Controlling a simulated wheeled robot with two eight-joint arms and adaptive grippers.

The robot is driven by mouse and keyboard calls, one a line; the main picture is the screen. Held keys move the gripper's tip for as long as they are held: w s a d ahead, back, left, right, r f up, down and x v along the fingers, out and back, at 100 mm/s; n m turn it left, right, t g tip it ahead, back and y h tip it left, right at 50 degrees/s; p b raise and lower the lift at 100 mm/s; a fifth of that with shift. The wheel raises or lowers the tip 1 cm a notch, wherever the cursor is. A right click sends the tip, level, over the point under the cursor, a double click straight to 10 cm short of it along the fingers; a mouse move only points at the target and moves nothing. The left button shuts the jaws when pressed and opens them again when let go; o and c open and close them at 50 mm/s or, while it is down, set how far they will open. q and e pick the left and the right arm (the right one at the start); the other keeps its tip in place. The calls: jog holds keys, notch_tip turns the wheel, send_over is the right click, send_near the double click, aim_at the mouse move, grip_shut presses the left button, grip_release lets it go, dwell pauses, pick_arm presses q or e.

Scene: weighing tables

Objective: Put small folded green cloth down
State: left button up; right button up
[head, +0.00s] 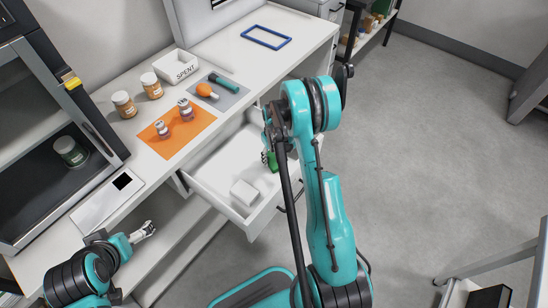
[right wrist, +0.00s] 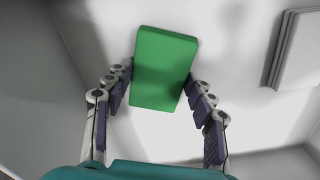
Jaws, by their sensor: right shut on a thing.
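The small folded green cloth (right wrist: 165,68) is a flat green block between the fingers of my right gripper (right wrist: 160,88) in the right wrist view. The gripper is shut on it, over the white inside of an open drawer (head: 207,192). In the head view the green cloth (head: 272,161) shows only in part, beside my right gripper (head: 268,157), and my arm hides much around it. I cannot tell whether the cloth touches the drawer floor. My left gripper (head: 146,231) is empty, its fingers apart, low at the left by the table front.
A white block-like item (head: 244,193) lies in the drawer; it also shows in the right wrist view (right wrist: 298,50). On the table above are an orange mat (head: 177,140) with small jars, a grey mat (head: 225,96), and a white tray marked SPENT (head: 178,68).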

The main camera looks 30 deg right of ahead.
jog(key=shift+f, duration=0.2)
jog(key=o, duration=1)
